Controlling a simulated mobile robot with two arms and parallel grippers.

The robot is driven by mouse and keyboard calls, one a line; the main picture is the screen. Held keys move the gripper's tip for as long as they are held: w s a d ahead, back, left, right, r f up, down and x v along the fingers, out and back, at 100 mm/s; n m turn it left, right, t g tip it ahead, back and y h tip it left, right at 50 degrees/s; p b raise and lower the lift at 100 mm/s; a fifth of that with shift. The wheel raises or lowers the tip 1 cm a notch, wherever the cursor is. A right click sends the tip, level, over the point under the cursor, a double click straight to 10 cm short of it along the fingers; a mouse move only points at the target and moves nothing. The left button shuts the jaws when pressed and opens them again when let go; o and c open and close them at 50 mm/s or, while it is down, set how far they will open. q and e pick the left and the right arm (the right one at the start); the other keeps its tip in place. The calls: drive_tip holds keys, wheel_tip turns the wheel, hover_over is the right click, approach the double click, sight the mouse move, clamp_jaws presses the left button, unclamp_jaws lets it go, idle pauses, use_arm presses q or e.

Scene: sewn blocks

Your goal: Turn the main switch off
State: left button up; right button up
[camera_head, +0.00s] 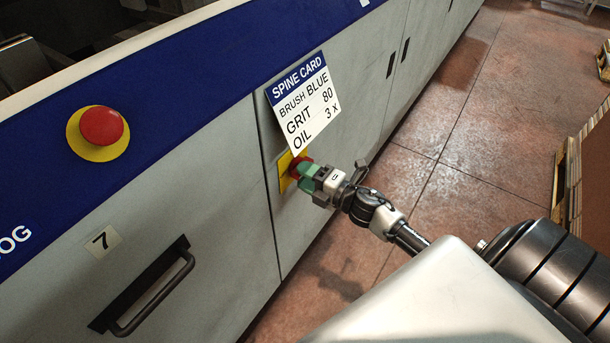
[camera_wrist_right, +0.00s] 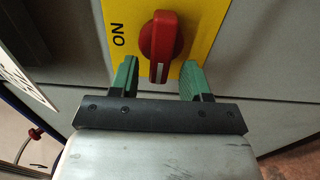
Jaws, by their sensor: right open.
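The main switch is a red rotary knob (camera_wrist_right: 161,42) on a yellow plate (camera_wrist_right: 204,22) marked "ON", on the front of the grey machine. In the right wrist view a white line runs along the knob's lower end, and the "ON" mark is to its left. In the head view the red knob (camera_head: 299,166) is partly hidden behind my right gripper (camera_head: 306,175). My right gripper is open, its green fingers (camera_wrist_right: 158,75) one on each side of the knob's lower end, with a gap to each side. I cannot tell how deep they reach. My left gripper is not in view.
A spine card (camera_head: 304,103) hangs just above the switch. A red mushroom button (camera_head: 101,126) on a yellow disc sits at the upper left. A dark drawer handle (camera_head: 150,290) sticks out at the lower left. Red floor tiles (camera_head: 465,200) are clear to the right, with stacked boards (camera_head: 590,175) beyond.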

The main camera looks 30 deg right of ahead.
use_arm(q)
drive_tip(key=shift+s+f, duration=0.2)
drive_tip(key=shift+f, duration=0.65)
use_arm(e)
drive_tip(key=v, duration=1)
drive_tip(key=shift+s, duration=0.2)
